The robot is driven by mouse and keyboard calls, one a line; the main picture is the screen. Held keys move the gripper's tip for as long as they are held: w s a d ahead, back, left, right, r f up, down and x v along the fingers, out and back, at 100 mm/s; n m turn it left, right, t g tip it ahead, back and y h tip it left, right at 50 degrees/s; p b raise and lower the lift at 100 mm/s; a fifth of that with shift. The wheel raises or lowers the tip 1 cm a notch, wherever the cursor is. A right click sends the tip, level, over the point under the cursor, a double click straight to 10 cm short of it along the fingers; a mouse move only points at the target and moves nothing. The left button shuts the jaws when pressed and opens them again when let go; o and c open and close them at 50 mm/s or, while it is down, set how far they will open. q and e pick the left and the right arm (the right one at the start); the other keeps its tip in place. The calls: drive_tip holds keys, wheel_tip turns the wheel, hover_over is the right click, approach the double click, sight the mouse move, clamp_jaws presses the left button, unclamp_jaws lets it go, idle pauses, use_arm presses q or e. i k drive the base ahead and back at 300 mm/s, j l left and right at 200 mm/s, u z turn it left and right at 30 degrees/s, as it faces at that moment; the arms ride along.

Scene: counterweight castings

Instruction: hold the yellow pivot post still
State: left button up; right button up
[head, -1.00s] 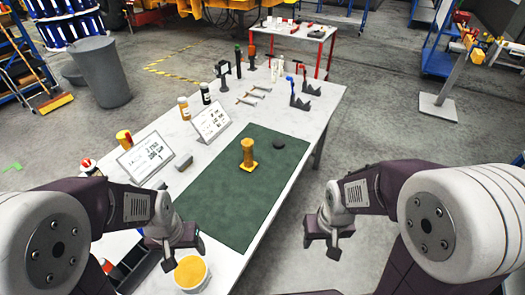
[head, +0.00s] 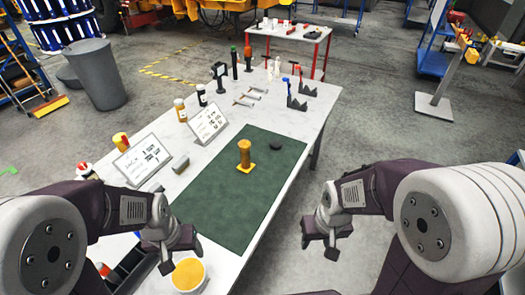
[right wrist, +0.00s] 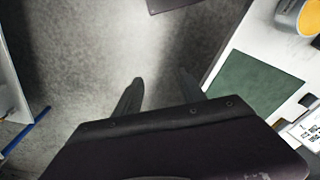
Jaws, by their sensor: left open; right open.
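The yellow pivot post (head: 244,154) stands upright on the green mat (head: 215,205) on the white table. It has a flat yellow foot. A dark round piece (head: 276,145) lies on the mat just right of it. My left gripper (head: 180,258) is open and empty over the table's near left part, well short of the post. My right gripper (head: 320,252) is open and empty, off the table's right edge above the floor. Its two fingers (right wrist: 160,90) show in the right wrist view with only floor between them. The post does not show in the right wrist view.
Two sign boards (head: 142,160), bottles (head: 180,110) and a grey block (head: 181,164) line the table's left side. Clamps and tools (head: 297,95) stand at its far end. A bowl of yellow stuff (head: 188,275) sits at the near edge. The mat around the post is mostly clear.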

sight(246, 166)
drive_tip(key=i+l+u, duration=0.6)
drive_tip(key=l+u, duration=0.35)
drive_tip(key=l, duration=0.35)
drive_tip(key=i+l+u, duration=0.15)
drive_tip(key=l+u, duration=0.35)
drive_tip(key=l, duration=0.3)
drive_tip(key=l+u, duration=0.5)
drive_tip(key=l, duration=0.3)
drive_tip(key=k+l+u, duration=0.2)
drive_tip(key=l+u, duration=0.3)
drive_tip(key=l, duration=0.25)
